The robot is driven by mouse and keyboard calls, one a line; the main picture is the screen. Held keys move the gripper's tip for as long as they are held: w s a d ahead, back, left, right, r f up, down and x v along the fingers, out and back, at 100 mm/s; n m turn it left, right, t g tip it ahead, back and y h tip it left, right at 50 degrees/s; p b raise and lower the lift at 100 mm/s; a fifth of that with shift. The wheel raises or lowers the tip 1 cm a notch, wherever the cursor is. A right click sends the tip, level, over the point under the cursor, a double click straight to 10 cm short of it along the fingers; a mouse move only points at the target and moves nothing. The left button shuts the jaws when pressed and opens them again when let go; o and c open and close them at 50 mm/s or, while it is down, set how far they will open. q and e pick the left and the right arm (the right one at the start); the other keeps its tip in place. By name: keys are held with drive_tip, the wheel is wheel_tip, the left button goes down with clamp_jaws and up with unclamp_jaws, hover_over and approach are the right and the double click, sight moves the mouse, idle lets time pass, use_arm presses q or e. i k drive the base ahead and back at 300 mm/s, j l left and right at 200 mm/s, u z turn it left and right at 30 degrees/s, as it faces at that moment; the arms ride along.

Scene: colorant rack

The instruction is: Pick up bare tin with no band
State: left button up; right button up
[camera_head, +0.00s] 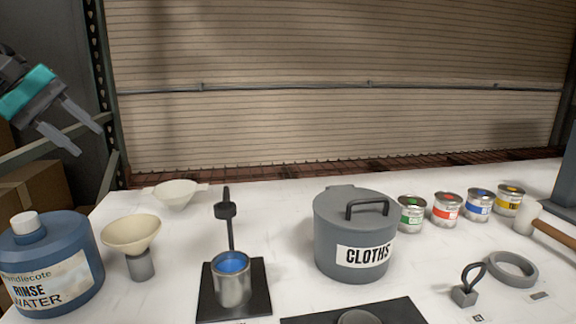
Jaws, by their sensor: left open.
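A bare metal tin (232,287) with no band stands upright on a black square stand (258,300) at the front centre-left. It is open at the top and shows blue inside. My left gripper (86,140) is at the upper left, open and empty, well above and to the left of the tin. Its fingers angle down to the right. My right gripper is not in view. Tins with coloured bands stand at the right: green (411,215), red (446,211), blue (479,206) and yellow (510,201).
A grey lidded CLOTHS pot (325,240) stands right of the tin. A black post (230,228) rises behind the tin. A funnel (131,234), a blue rinse-water jug (30,258) and a pale bowl (176,192) are left. A grey ring (534,274) and a mallet (527,217) lie right.

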sight(230, 269)
drive_tip(key=k, duration=0.9)
